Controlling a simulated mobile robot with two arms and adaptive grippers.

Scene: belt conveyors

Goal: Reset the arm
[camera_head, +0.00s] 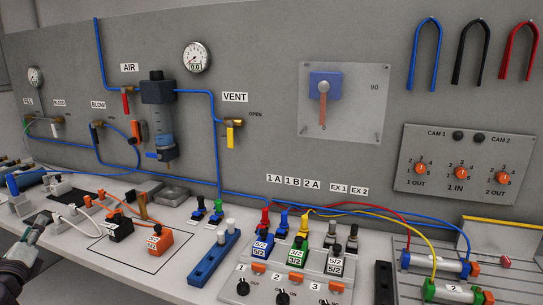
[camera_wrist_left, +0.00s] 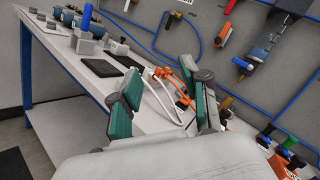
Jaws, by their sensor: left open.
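My left gripper (camera_head: 36,236) comes in at the lower left edge of the head view, over the front left part of the bench. In the left wrist view its two green-padded fingers (camera_wrist_left: 163,105) stand apart with nothing held between them. Beyond the fingers, a white cable and an orange cable lie on the bench. My right gripper is in neither view.
A black block (camera_head: 119,228) and an orange block (camera_head: 158,240) stand on the bench right of my left gripper. A blue rail (camera_head: 215,258), a valve panel (camera_head: 280,285) and cylinders (camera_head: 436,264) lie further right. A grey panel with gauges rises behind.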

